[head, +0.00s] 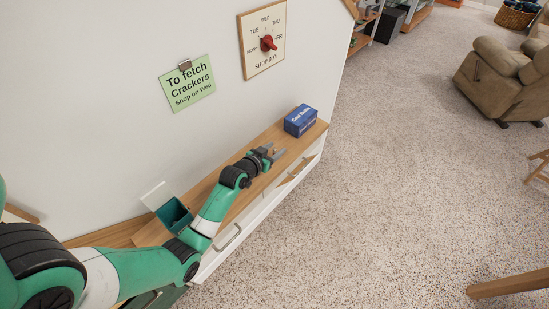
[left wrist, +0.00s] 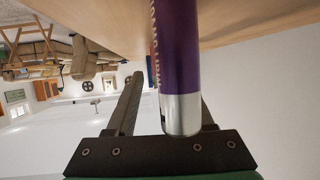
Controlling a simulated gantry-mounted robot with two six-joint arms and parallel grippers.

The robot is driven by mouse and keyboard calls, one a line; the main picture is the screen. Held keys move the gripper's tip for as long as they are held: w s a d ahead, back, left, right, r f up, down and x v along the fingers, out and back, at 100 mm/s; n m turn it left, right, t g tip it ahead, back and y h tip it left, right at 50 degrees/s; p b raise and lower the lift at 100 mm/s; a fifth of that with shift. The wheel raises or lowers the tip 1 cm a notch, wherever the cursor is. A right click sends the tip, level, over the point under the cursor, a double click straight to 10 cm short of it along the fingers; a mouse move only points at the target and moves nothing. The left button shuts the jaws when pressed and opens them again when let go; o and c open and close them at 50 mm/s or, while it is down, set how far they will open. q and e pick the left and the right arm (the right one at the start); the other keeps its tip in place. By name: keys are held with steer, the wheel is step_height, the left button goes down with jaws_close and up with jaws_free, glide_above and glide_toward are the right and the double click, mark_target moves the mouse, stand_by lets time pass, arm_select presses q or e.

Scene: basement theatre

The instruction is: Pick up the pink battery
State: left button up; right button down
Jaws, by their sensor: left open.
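A purple battery (left wrist: 179,58) with a silver end shows large in the left wrist view, and its upper part runs out of the frame. It lies in front of or between the fingers of my left gripper (head: 277,152), partly hiding one finger; I cannot tell whether they touch it. My left gripper is open, low over the wooden cabinet top (head: 228,178). In the head view I cannot make out the battery clearly at the gripper. My right gripper is not in view.
A blue box (head: 300,121) stands on the cabinet top just beyond the gripper. A dark teal open container (head: 174,215) stands nearer on the same top. The wall with a green note (head: 187,83) runs behind it. Open carpet lies to the right.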

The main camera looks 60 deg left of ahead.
arm_select(q)
jaws_close()
steer(key=shift+r, duration=0.1)
stand_by(0.4)
steer(key=r, duration=0.1)
steer(key=r+p, duration=0.1)
steer(key=r, duration=0.2)
steer(key=shift+s+d+r, duration=0.1)
steer(key=shift+s+d, duration=0.1)
steer(key=shift+d, duration=0.15)
steer(key=s+d+r+p, duration=0.6)
steer(key=s+d+r, duration=0.1)
steer(key=d, duration=0.4)
steer(key=shift+s+r, duration=0.3)
steer(key=shift+r, duration=0.55)
